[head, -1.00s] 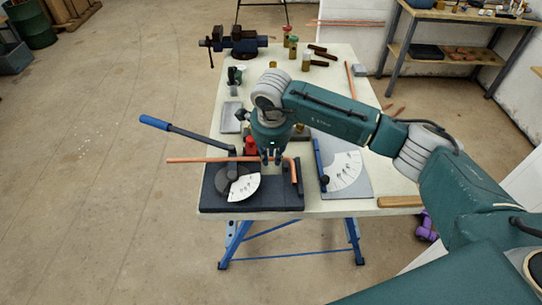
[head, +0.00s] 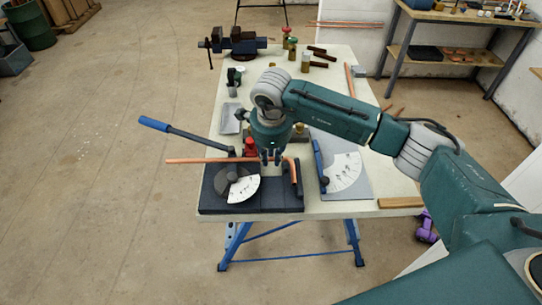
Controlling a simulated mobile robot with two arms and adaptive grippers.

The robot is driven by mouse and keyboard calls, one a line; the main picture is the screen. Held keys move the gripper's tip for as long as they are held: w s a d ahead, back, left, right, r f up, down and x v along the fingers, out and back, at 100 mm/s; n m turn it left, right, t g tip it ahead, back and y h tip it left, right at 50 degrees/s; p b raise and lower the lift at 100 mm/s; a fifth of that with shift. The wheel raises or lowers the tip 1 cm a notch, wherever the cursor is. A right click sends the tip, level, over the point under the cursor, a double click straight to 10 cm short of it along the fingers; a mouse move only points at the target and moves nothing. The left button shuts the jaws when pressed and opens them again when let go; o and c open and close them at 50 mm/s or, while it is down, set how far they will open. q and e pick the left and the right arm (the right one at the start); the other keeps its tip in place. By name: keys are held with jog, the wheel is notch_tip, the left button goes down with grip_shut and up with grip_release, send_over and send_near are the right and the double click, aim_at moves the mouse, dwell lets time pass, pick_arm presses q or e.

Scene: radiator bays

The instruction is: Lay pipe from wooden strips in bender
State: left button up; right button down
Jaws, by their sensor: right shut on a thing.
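The bender is a dark block with a white dial (head: 243,189) and a blue-handled lever (head: 154,123) pointing up and left. My right gripper (head: 271,161) points down over the bender, shut on the pipe near its bend. The fingers hide part of the pipe. A wooden strip (head: 400,202) lies at the table's right front edge. My left gripper is not in view.
A second plate with a dial (head: 345,171) stands right of the bender. A blue vise (head: 237,42) is at the table's far left. A workbench (head: 462,20) is behind.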

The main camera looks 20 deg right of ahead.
jog(key=shift+f, duration=0.2)
jog(key=shift+f+b, duration=0.3)
jog(key=shift+b, duration=0.15)
jog(key=shift+f+b, duration=0.95)
jog(key=shift+b, duration=0.1)
jog(key=c, duration=1.5)
grip_release()
jog(key=shift+c, duration=0.2)
